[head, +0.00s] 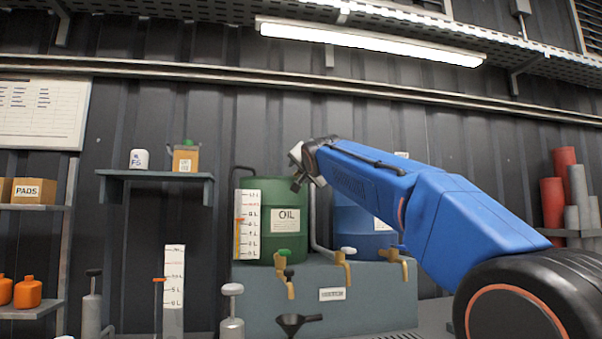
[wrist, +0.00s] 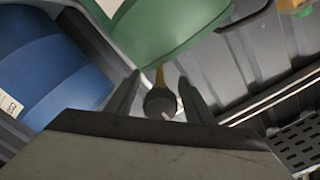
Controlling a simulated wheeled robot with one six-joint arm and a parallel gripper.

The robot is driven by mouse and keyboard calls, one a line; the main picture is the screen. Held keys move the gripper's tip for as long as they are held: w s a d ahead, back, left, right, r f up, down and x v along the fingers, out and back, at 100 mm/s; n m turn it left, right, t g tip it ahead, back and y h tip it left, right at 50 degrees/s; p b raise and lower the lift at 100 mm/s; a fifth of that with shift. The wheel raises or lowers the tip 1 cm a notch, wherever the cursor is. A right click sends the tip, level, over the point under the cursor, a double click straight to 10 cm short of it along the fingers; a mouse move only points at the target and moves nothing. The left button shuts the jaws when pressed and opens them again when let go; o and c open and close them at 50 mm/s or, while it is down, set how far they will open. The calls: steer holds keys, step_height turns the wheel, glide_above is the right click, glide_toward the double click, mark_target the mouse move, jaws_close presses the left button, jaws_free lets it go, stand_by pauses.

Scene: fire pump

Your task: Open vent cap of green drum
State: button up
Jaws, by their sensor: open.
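The green drum (head: 262,215) marked OIL stands on a grey stand in the head view. It also fills the upper middle of the wrist view (wrist: 172,35). My gripper (head: 299,181) is at the drum's upper right edge in the head view. In the wrist view my gripper (wrist: 157,88) is open, with a dark round knob (wrist: 160,102) between or just beyond its fingers. A yellowish stem runs from the knob towards the drum. This may be the vent cap; I cannot tell whether the fingers touch it. No cap shows clearly in the head view.
A blue drum (head: 350,225) stands right of the green one, partly behind my arm. Taps (head: 283,258) and a black funnel (head: 297,322) are at the front of the grey stand (head: 385,312). A white level gauge (head: 248,225) is at the green drum's left. A shelf (head: 155,174) hangs further left.

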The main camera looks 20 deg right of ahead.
steer(key=c, duration=1)
steer(key=shift+c, duration=0.2)
steer(key=shift+n, duration=0.4)
steer(key=n, duration=1.6)
steer(key=shift+d+n, duration=0.1)
steer(key=shift+n, duration=0.2)
steer(key=n, duration=0.6)
steer(key=shift+n, duration=0.4)
